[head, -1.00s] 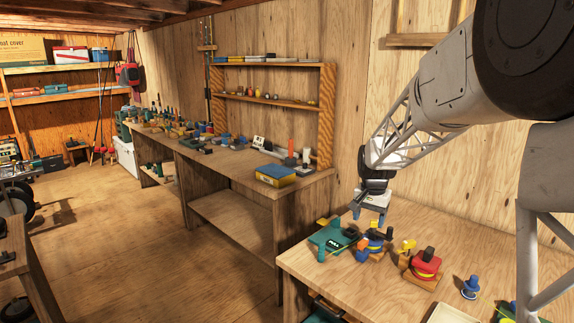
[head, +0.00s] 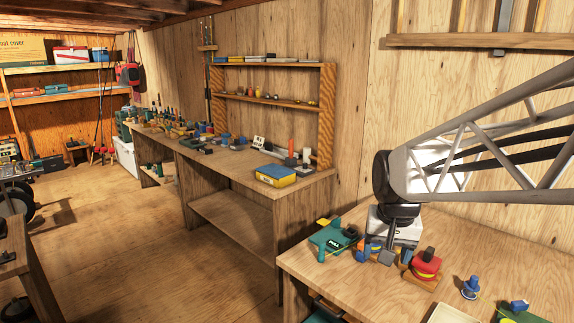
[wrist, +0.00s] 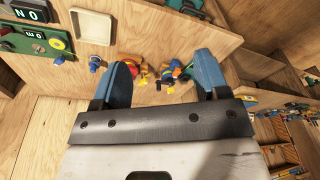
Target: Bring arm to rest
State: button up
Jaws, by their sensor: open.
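My gripper (head: 378,254) hangs from my arm above the near workbench (head: 345,277) in the head view. In the wrist view my gripper (wrist: 163,75) shows two blue fingers spread apart with nothing held between them. Beyond the fingers, small coloured items lie on the bench: a red and yellow piece (wrist: 133,67) and a blue and yellow piece (wrist: 172,70). In the head view my gripper partly hides the blue and yellow piece.
A green item (head: 332,238) lies left of my gripper, a red and yellow block (head: 426,266) right of it. A blue knob piece (head: 471,286) stands farther right. A long bench (head: 230,165) with a yellow and blue box (head: 276,175) runs along the wall. The floor (head: 130,240) is clear.

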jog(key=s+f+n, duration=0.1)
jog(key=s, duration=0.8)
jog(key=s+a+f+n, duration=0.1)
jog(key=s+f, duration=0.1)
jog(key=s, duration=0.7)
jog(key=shift+a+n+t, duration=0.3)
jog(key=shift+t, duration=0.1)
